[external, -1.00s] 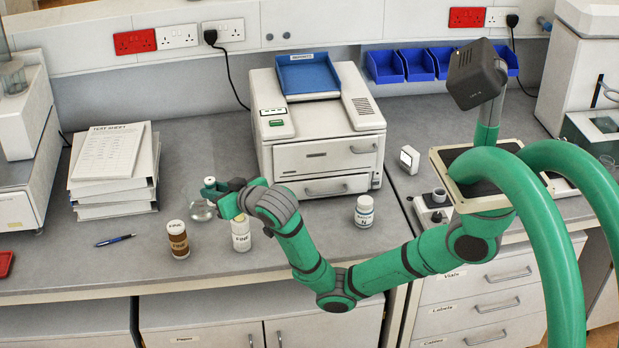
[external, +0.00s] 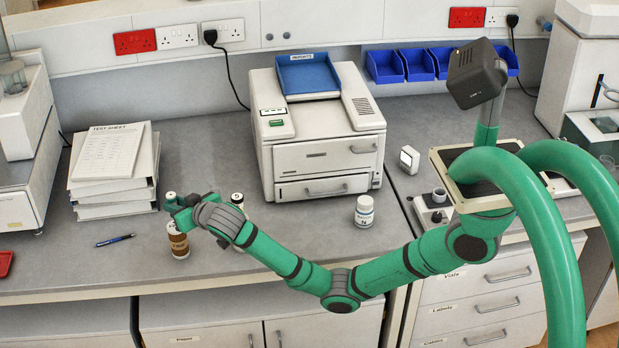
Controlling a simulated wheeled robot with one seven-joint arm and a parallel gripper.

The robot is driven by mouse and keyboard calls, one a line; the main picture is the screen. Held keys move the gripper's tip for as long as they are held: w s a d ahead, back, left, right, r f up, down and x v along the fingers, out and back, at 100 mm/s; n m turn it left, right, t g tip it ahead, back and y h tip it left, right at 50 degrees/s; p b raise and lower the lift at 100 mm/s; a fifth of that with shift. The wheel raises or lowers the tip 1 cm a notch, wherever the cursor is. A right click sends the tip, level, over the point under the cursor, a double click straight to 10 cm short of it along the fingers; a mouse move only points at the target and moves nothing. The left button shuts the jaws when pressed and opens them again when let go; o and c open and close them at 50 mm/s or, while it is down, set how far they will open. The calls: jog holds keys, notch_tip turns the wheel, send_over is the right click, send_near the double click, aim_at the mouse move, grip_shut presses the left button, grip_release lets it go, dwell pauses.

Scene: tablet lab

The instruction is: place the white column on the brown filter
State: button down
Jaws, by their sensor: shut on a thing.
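My gripper (external: 175,208) is at the left end of my arm, over the brown filter (external: 179,246). The filter is a brown cylinder with a pale label, standing upright near the bench's front. My gripper is shut on the white column, whose small pale top (external: 170,196) shows at the fingertips. My fingers hide most of the column. I cannot tell whether its lower end touches the filter. The filter's top is partly hidden by the gripper.
A white labelled cylinder (external: 239,247) stands right of the filter, mostly behind my arm. A dark and white top (external: 237,199) shows above my arm. A white bottle (external: 364,211) stands farther right. Paper stacks (external: 115,170), a pen (external: 115,240) and a printer (external: 318,130) surround clear bench.

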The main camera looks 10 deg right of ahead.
jog(key=shift+w+a+f, duration=0.1)
jog(key=shift+f, duration=0.85)
jog(key=shift+w+a+f, duration=0.1)
jog(key=shift+f, duration=0.8)
jog(key=shift+f, duration=0.15)
jog(key=c, duration=1.6)
grip_release()
jog(key=shift+o, duration=0.2)
jog(key=shift+s+d+r, duration=0.1)
jog(key=shift+s+r, duration=0.1)
jog(key=shift+r, duration=0.05)
jog(key=v, duration=1.1)
jog(key=shift+s, duration=0.3)
jog(key=shift+d+r, duration=0.1)
jog(key=shift+d, duration=0.05)
